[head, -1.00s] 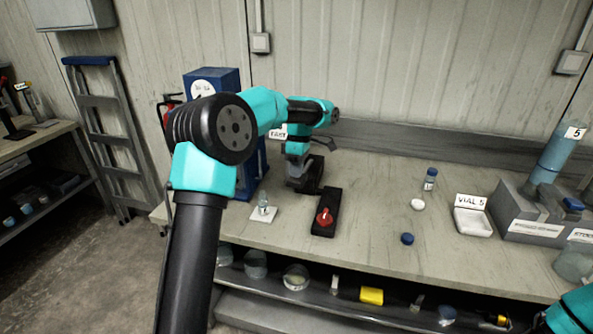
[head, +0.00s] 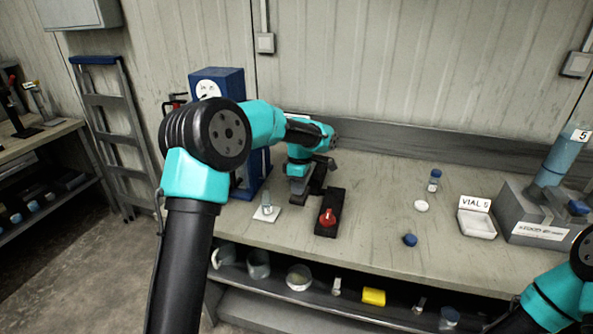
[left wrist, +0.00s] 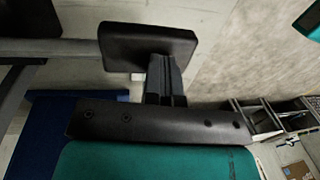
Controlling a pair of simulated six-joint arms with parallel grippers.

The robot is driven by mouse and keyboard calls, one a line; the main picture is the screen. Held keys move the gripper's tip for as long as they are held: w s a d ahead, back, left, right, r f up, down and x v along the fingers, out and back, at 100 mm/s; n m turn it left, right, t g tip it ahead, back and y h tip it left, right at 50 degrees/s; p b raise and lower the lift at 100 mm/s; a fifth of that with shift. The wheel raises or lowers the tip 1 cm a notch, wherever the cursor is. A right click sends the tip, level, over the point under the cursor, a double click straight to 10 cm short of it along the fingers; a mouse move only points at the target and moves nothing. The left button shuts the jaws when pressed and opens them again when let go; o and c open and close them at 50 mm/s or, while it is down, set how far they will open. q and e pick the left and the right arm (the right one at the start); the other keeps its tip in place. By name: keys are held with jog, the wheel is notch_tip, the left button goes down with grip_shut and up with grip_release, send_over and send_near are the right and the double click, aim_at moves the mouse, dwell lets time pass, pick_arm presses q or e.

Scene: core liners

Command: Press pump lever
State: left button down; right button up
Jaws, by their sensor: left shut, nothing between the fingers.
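The blue press-like unit with a round white gauge (head: 208,90) stands at the bench's left end, partly hidden by my left arm. In the left wrist view a grey bar (left wrist: 40,50) runs in from the left to a black pad (left wrist: 135,45), which looks like the pump lever. My left gripper (head: 299,190) points down beside the blue unit. Its shut, empty fingers show in the left wrist view (left wrist: 163,78), overlapping the pad's edge; I cannot tell whether they touch. My right arm enters at the lower right; its gripper is out of view.
A black block with a red knob (head: 328,217) lies just right of the left gripper. A small vial on a white plate (head: 266,212) stands in front. A tray marked VIAL 5 (head: 477,224) and a grey stand (head: 535,215) are at the right.

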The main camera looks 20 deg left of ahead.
pick_arm(q)
jog(key=shift+s+f, duration=0.25)
jog(key=shift+f, duration=0.4)
notch_tip(320, 180, up, 15)
jog(key=shift+w+r, duration=0.15)
jog(key=shift+w, duration=0.15)
jog(key=shift+a, duration=0.1)
dwell(1.7)
